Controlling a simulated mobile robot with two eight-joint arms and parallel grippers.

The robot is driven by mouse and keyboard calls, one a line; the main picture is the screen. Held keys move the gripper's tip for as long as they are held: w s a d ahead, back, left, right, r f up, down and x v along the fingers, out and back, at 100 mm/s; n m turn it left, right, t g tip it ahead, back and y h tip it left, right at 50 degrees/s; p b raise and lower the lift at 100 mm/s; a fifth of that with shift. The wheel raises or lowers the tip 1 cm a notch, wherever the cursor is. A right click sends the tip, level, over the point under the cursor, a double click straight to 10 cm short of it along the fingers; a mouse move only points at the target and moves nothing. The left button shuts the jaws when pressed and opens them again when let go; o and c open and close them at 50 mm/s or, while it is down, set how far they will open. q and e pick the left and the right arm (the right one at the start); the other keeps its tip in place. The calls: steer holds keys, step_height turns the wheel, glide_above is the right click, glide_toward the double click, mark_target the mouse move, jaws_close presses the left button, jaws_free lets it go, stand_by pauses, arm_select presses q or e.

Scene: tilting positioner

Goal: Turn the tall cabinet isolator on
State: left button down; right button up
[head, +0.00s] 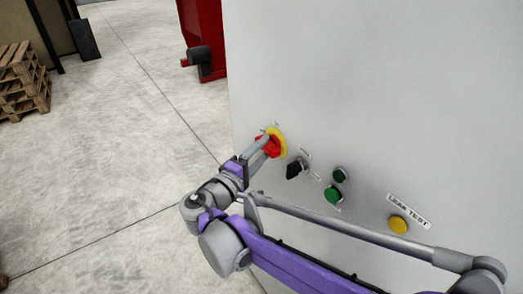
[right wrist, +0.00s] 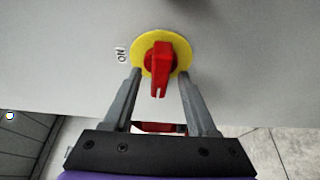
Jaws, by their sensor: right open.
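The isolator is a red handle (right wrist: 160,65) on a round yellow plate (right wrist: 180,50), fixed to the face of the tall grey cabinet (head: 370,90). In the right wrist view the handle points down the picture, towards my gripper, and an ON label (right wrist: 121,55) is left of the plate. My right gripper (right wrist: 158,77) is open, with one finger on each side of the red handle and a gap visible at both sides. In the head view my right gripper (head: 262,149) reaches the isolator (head: 282,138) from the lower left and partly hides it. My left gripper is out of view.
Right of the isolator on the cabinet are a black switch (head: 296,169), two green buttons (head: 334,195) and a yellow button (head: 398,225) under a LEAK TEST label (head: 409,211). A red machine (head: 205,40) and wooden pallets (head: 22,82) stand farther back.

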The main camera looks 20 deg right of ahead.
jaws_close()
stand_by(0.3)
